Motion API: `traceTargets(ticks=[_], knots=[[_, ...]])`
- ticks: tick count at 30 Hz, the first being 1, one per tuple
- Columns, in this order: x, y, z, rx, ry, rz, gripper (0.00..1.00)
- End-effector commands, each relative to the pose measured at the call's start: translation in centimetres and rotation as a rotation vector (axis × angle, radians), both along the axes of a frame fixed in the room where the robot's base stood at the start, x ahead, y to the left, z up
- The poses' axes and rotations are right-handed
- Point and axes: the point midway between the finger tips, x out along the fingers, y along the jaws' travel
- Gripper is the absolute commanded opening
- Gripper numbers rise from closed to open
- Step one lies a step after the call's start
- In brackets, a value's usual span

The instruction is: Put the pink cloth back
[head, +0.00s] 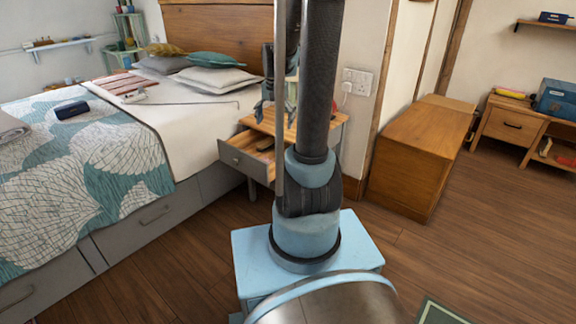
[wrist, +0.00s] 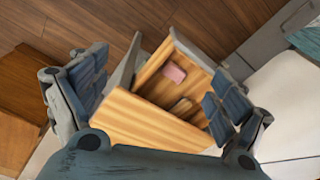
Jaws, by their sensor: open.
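A small pink piece, which looks like the folded pink cloth (wrist: 175,73), lies inside the open drawer (wrist: 187,50) of the bedside table (wrist: 137,126) in the wrist view. A brownish item (wrist: 181,105) lies near it in the drawer. In the head view the drawer (head: 238,160) stands pulled out, and I cannot make out the pink piece there. My gripper (wrist: 156,88) is open and empty, its fingers spread above the bedside table and drawer. In the head view my arm mostly hides the gripper.
The bed (head: 120,150) stands left of the bedside table, with pillows and a dark blue item (head: 72,110) on it. A wooden chest (head: 415,155) stands to the right. The wooden floor (head: 455,240) at the right is largely clear.

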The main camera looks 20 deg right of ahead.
Motion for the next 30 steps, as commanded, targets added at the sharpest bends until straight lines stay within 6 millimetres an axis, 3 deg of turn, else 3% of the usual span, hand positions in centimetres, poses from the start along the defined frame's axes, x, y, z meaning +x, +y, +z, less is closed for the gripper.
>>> traceTargets(ticks=[3,13,20,30], knots=[[-3.1,0.1,0.9,-0.004,-0.01,0.052,0.9],[-11.0,0.2,1.8,-0.021,-0.041,0.201,0.9],[-16.2,0.2,1.0,-0.035,-0.063,0.304,0.9],[-22.7,0.3,-1.7,-0.059,-0.093,0.454,0.9]])
